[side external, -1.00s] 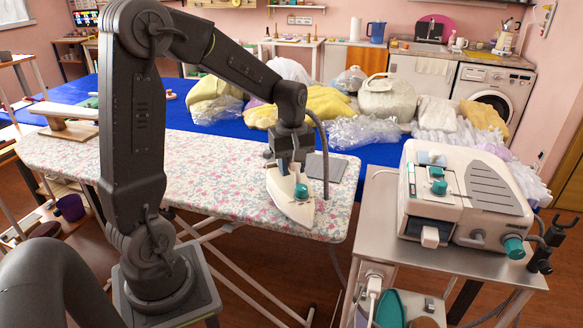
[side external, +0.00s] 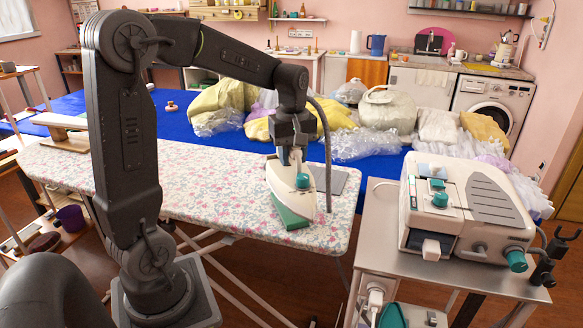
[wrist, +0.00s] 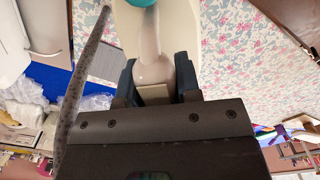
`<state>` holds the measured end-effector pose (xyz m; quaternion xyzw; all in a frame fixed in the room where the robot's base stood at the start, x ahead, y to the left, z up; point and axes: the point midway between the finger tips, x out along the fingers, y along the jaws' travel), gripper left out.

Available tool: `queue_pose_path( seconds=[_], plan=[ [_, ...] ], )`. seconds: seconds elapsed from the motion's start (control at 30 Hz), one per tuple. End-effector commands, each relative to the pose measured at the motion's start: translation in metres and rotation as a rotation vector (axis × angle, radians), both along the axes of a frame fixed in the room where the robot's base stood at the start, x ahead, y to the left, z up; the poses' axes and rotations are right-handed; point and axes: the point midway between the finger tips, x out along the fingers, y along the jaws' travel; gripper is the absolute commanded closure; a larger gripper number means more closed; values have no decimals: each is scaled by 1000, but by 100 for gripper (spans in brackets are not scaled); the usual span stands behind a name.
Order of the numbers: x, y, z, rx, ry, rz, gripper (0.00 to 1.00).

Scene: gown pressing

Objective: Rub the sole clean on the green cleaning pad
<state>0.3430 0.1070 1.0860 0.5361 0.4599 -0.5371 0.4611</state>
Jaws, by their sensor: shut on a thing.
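My gripper (side external: 291,155) is shut on the handle of a white iron with a teal knob (side external: 283,188), at the right part of the ironing board. In the wrist view, the two dark fingers of my gripper (wrist: 158,82) close on both sides of the iron's pale handle (wrist: 153,68). The green cleaning pad (side external: 292,219) lies on the board under the iron, and its near end shows past the iron's tip. The rest of the pad and the iron's sole are hidden. The sole looks to be on the pad, but I cannot tell firm contact.
A grey plate (side external: 338,180) lies on the floral ironing board (side external: 215,193) right of the iron. A steam station (side external: 465,205) stands on a metal cart at right. Garments and plastic bags (side external: 365,140) lie on the blue table behind. The board's left part is mostly clear.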

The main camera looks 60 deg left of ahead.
Motion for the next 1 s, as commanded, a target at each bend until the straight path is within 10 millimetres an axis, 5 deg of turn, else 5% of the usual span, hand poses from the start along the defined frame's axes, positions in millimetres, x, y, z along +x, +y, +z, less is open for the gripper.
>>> queue_pose_path(
  seconds=[0.27,0.67,1.0],
  plan=[
    [0,0,-7,0,0,0,100],
    [0,0,-57,-1,1,0,100],
    [7,47,-56,1,-2,4,100]
  ],
)
